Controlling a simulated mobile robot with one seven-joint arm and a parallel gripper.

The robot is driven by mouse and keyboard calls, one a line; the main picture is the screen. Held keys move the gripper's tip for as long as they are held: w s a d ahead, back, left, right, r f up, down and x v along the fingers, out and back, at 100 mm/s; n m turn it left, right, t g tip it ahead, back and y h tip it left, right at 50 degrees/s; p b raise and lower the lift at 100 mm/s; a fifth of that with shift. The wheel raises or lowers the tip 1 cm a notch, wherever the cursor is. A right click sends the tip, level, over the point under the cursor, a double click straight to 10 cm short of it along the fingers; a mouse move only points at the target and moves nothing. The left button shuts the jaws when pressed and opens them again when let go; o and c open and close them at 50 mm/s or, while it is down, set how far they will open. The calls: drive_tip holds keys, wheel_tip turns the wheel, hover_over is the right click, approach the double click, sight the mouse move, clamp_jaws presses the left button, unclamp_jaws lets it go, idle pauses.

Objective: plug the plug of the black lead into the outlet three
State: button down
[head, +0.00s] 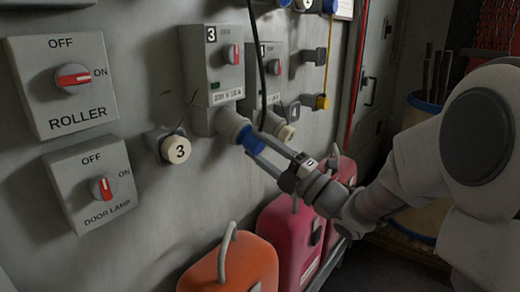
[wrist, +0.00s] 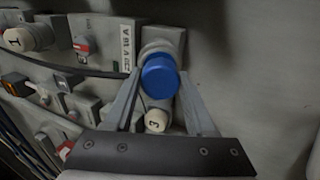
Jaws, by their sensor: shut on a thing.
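Outlet three (head: 211,72) is a grey wall box with a "3" label, a red switch and a round socket at its lower end. Its lower end also shows in the wrist view (wrist: 165,38). A round blue piece (wrist: 160,79) sits at the mouth of that socket, and shows in the head view (head: 251,140). No lead is visible leaving its face. My gripper (head: 256,147) has its fingers on both sides of the blue piece. The black lead (head: 258,60) hangs in front of the boxes and drops toward my fingers.
A white round piece marked "3" (head: 175,149) is on the wall left of the socket. Roller (head: 70,85) and door lamp (head: 92,183) switches are further left. A neighbouring outlet (head: 268,78) is close on the right. Orange (head: 228,268) and red (head: 284,240) canisters stand below.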

drive_tip(key=shift+w+a+r, duration=0.2)
drive_tip(key=shift+w+a, duration=0.1)
drive_tip(key=shift+a, duration=0.15)
drive_tip(key=shift+c, duration=0.7)
unclamp_jaws()
